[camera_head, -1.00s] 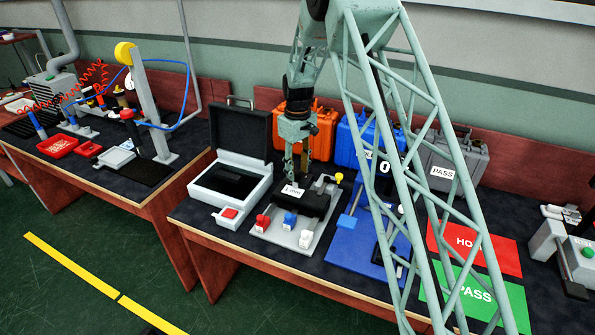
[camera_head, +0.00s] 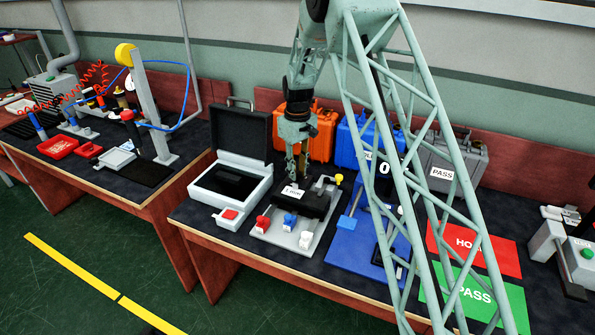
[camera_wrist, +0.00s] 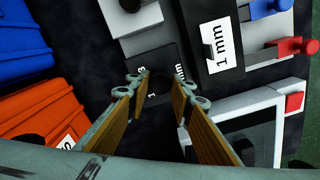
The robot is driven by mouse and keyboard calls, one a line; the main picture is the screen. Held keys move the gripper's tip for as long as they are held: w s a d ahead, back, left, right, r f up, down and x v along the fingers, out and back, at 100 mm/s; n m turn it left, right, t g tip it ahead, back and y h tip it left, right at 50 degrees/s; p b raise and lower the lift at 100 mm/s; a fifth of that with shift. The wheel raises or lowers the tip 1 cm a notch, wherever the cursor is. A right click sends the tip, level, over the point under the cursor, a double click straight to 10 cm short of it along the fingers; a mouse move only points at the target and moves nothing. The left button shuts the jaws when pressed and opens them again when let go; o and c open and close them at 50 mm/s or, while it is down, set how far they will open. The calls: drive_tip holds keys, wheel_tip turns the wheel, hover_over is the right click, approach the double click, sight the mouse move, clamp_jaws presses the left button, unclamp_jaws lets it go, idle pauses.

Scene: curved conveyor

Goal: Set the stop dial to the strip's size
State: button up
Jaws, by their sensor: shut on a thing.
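The stop dial is a dark round knob (camera_wrist: 161,87) on a black plate (camera_wrist: 157,58) with small white markings; "mm" and "1" can be read beside it. My gripper (camera_wrist: 159,83) has its two yellow-padded fingers on either side of the knob, shut on it. The knob's pointer and exact setting cannot be made out. In the head view my gripper (camera_head: 297,177) points down at the back of the grey fixture (camera_head: 283,239). I cannot make out a separate strip.
An open white case (camera_head: 232,190) stands left of the fixture, a blue fixture (camera_head: 345,247) right. Orange (camera_head: 322,125) and blue (camera_head: 349,142) cases stand close behind. Red HOLD (camera_head: 498,250) and green PASS mats lie farther right.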

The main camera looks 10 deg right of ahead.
sight(298, 173)
drive_tip(key=m+p, duration=0.1)
drive_tip(key=m, duration=0.2)
drive_tip(key=shift+m, duration=0.4)
drive_tip(key=shift+m+p, duration=0.75)
drive_tip(key=shift+m, duration=1.35)
drive_tip(key=o, duration=0.9)
drive_tip(key=shift+c, duration=0.2)
drive_tip(key=shift+r, duration=0.1)
wheel_tip(298, 173, up, 12)
